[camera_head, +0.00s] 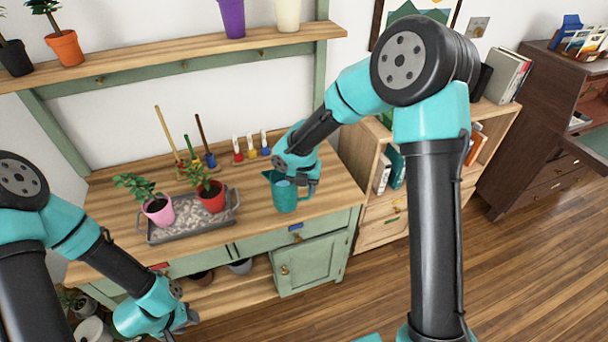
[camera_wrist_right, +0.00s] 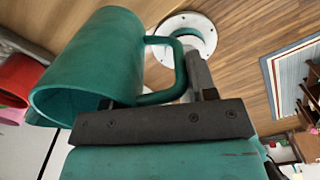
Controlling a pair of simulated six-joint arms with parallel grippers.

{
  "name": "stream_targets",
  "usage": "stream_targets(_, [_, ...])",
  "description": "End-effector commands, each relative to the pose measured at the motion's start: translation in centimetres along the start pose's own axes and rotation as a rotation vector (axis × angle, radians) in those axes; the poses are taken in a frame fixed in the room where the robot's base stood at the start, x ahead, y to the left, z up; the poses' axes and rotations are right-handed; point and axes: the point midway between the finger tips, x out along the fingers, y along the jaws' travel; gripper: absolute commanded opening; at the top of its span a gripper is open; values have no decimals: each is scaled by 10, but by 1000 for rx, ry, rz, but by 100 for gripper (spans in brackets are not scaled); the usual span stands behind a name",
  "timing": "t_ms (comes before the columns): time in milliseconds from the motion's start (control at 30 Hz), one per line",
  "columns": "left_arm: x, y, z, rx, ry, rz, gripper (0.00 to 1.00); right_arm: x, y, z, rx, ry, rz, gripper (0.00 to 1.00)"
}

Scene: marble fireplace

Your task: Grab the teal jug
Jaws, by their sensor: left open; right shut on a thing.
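The teal jug (camera_head: 285,196) is at the right end of the wooden potting bench in the head view. My right gripper (camera_head: 298,184) is at the jug's upper right side, shut on it. In the right wrist view the jug (camera_wrist_right: 95,65) fills the left part, and its handle (camera_wrist_right: 178,72) passes by the dark fingers of the gripper (camera_wrist_right: 203,88). Whether the jug touches the bench I cannot tell. My left gripper (camera_head: 185,318) is open and empty, low in front of the bench's left part.
A grey tray (camera_head: 160,236) with a pink pot (camera_head: 158,212) and a red pot (camera_head: 212,198) stands left of the jug. Small hand tools (camera_head: 252,148) stand behind it. A shelf (camera_head: 180,50) with pots runs above. A bookcase (camera_head: 385,215) adjoins at right.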

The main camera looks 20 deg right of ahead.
Motion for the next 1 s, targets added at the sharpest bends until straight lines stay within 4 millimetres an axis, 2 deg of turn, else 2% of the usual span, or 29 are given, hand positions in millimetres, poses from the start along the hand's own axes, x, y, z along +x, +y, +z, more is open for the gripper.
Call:
stream_targets(33, [0, 0, 0, 0, 0, 0, 43, -2, -2, -13, -4, -1, 0, 8])
stream_targets(200, [0, 0, 0, 0, 0, 0, 43, -5, -8, -46, -3, -1, 0, 8])
stream_targets(400, [0, 0, 0, 0, 0, 0, 43, -7, -11, -69, -1, -1, 0, 8])
stream_targets(1000, [0, 0, 0, 0, 0, 0, 43, -7, -12, -74, 1, -1, 1, 8])
